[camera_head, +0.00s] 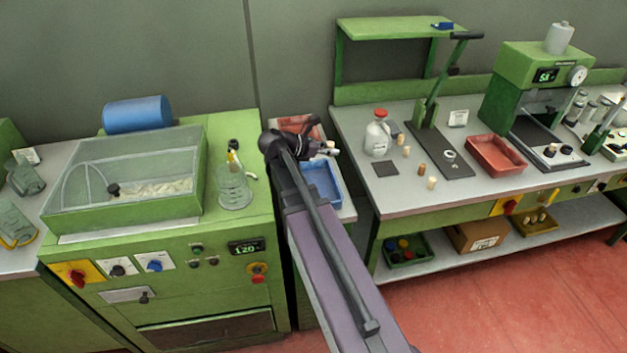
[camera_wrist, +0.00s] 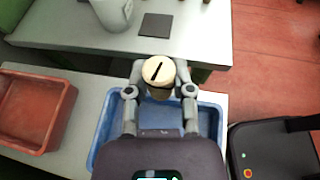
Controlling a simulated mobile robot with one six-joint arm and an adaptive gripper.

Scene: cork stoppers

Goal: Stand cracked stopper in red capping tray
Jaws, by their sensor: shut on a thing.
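My gripper (camera_wrist: 159,88) is shut on a stopper (camera_wrist: 158,70) with a pale round top and a dark crack line across it. The stopper is held above a blue tray (camera_wrist: 102,125). In the head view my gripper (camera_head: 328,149) is over the same blue tray (camera_head: 323,188), and the stopper is hard to make out there. One red tray (camera_wrist: 66,128) lies beside the blue tray; it also shows partly hidden behind my arm in the head view (camera_head: 296,122). Another red tray (camera_head: 495,156) is on the right bench. I see no label telling which is for capping.
A jug with a red cap (camera_head: 378,136), a dark square pad (camera_head: 385,169), several loose stoppers and a lever press (camera_head: 433,118) stand on the right bench. A green machine (camera_head: 528,85) is farther right.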

